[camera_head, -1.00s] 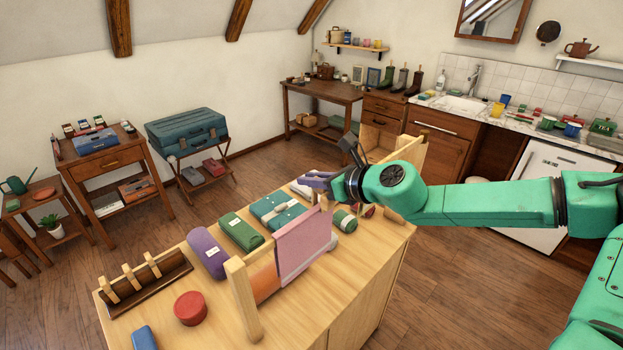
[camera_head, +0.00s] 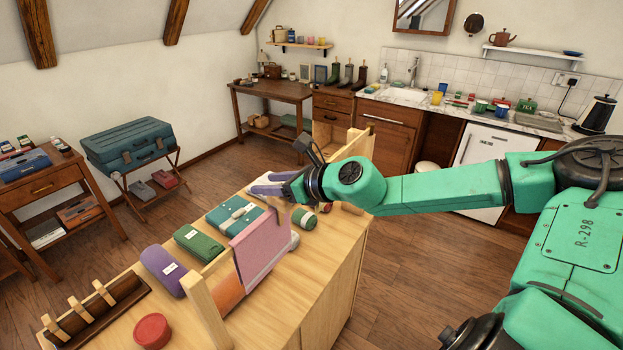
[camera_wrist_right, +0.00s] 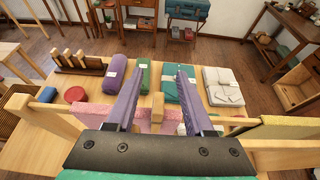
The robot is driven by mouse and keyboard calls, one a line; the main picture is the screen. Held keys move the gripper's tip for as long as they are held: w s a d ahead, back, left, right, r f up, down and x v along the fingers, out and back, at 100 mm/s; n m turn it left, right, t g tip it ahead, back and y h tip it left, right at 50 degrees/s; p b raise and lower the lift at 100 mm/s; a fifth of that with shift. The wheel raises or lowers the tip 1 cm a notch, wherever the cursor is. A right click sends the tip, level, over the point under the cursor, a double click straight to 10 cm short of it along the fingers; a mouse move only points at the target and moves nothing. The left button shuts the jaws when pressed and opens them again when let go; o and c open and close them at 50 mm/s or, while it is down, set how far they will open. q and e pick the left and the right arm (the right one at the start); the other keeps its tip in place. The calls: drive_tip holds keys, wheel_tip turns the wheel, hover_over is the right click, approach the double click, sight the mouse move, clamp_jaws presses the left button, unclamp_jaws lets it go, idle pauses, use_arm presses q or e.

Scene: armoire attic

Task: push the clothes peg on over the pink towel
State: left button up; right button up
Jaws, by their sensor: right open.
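The pink towel (camera_head: 258,250) hangs over a wooden rail on the light wooden worktop; its top edge also shows in the wrist view (camera_wrist_right: 100,114). My right gripper (camera_wrist_right: 158,100) has two purple fingers, spread apart, above the far end of the towel; it also shows in the head view (camera_head: 262,184). A short upright light wooden piece (camera_wrist_right: 157,108), which looks like the clothes peg, stands at the towel's edge in the gap between the fingers. I cannot tell how far it sits over the towel. My left gripper is out of view.
A brown holder (camera_head: 100,312) with 3 wooden pegs and a red round tin (camera_head: 152,330) are at the worktop's near left. Purple (camera_head: 163,270) and green (camera_head: 200,245) rolls and a teal folded cloth (camera_head: 236,215) lie behind the rail. The rail's near post (camera_head: 207,312) stands upright.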

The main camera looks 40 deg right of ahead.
drive_tip(key=shift+s+r, duration=0.3)
drive_tip(key=b+v, duration=0.5)
drive_tip(key=v, duration=0.7)
drive_tip(key=shift+f, duration=0.2)
drive_tip(key=shift+d, duration=0.1)
